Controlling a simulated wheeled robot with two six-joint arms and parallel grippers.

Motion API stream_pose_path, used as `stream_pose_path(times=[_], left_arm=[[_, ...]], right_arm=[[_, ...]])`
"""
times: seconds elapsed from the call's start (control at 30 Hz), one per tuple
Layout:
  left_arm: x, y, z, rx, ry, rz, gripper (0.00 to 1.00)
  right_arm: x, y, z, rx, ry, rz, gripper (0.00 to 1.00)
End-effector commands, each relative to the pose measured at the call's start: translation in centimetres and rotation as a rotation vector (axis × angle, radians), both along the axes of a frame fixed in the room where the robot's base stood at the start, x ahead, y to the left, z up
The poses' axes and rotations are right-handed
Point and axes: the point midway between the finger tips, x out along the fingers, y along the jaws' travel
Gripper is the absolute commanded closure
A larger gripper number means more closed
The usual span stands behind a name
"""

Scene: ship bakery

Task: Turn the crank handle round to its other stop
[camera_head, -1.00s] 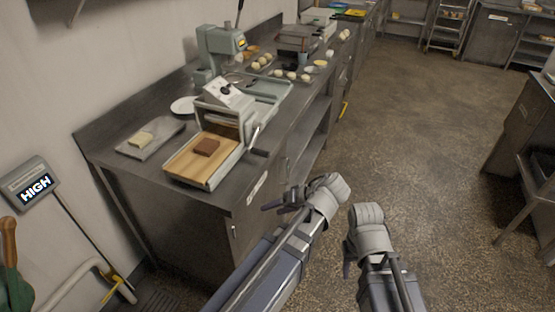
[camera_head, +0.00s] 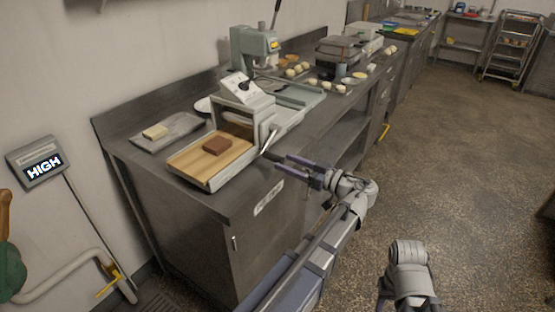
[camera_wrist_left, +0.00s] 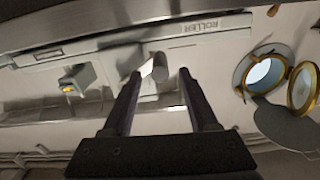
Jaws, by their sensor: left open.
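The crank handle (camera_head: 268,141) is a pale metal arm on the right side of the grey roller machine (camera_head: 245,98). It slants down towards a dark grip (camera_head: 267,153) beyond the bench's front edge. My left gripper (camera_head: 283,164) is open, its dark fingers pointing at the grip from the right. In the left wrist view a rounded pale part, probably the crank (camera_wrist_left: 160,66), shows between the open fingertips (camera_wrist_left: 160,76). I cannot tell whether they touch it. My right gripper (camera_head: 408,262) is low at the right, its fingers hidden.
A tray (camera_head: 183,128) with a pale block stands at left. A press (camera_head: 254,45) and several dough balls are behind. The floor (camera_head: 435,150) to the right is clear.

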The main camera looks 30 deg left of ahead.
Motion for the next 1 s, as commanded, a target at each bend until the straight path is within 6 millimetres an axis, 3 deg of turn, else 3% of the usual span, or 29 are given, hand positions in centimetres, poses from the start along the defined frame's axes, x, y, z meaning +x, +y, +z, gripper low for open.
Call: stream_pose_path(times=[0.1, 0.3, 0.7, 1.0], left_arm=[[0.1, 2.0, 0.0, -0.001, 0.001, 0.003, 0.41], [0.3, 3.9, 0.0, -0.001, 0.001, 0.001, 0.41], [0.4, 4.5, 0.0, -0.001, 0.001, -0.001, 0.42], [0.4, 4.5, 0.0, -0.001, 0.001, -0.001, 0.76]], right_arm=[[0.0, 0.0, 0.0, 0.0, 0.0, 0.0, 0.5], [0.0, 0.0, 0.0, 0.0, 0.0, 0.0, 0.5], [0.0, 0.0, 0.0, 0.0, 0.0, 0.0, 0.5], [0.0, 0.0, 0.0, 0.0, 0.0, 0.0, 0.5]])
